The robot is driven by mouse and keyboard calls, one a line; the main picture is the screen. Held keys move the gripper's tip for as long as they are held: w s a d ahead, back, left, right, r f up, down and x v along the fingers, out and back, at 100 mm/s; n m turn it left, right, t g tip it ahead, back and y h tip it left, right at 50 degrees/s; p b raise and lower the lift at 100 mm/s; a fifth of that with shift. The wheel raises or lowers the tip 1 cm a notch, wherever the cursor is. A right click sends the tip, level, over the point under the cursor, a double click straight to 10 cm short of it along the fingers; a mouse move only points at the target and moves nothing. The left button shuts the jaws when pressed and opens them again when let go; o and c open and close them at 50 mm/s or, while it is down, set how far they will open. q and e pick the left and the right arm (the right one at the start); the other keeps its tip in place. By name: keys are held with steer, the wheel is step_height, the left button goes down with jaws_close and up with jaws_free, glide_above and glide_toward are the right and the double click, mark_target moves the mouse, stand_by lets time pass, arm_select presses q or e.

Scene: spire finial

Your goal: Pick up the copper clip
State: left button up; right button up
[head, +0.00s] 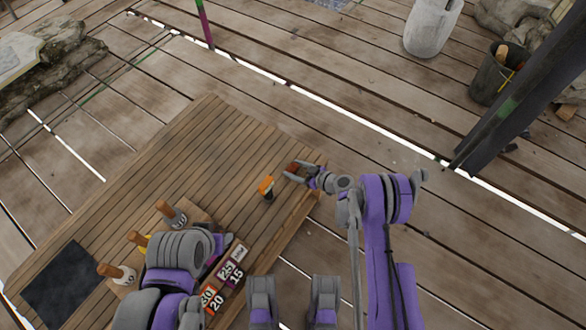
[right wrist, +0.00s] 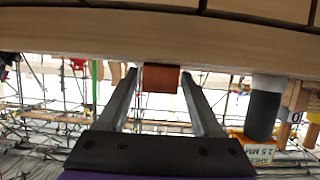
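The copper clip (head: 293,166) is a small reddish-brown block near the far right corner of the wooden table. In the right wrist view the clip (right wrist: 160,78) sits between the two fingertips, with a visible gap on each side. My right gripper (head: 296,174) is open around it; its fingers (right wrist: 159,88) do not appear to touch the clip. My left arm (head: 175,265) is over the near left part of the table, and its fingers cannot be made out.
An orange-and-dark tool (head: 267,188) stands close left of my right gripper; its orange label (right wrist: 255,148) shows in the right wrist view. Numbered cards (head: 225,272) and wooden-handled tools (head: 138,239) are near my left arm. The table's far left boards (head: 205,130) are clear.

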jaws_close()
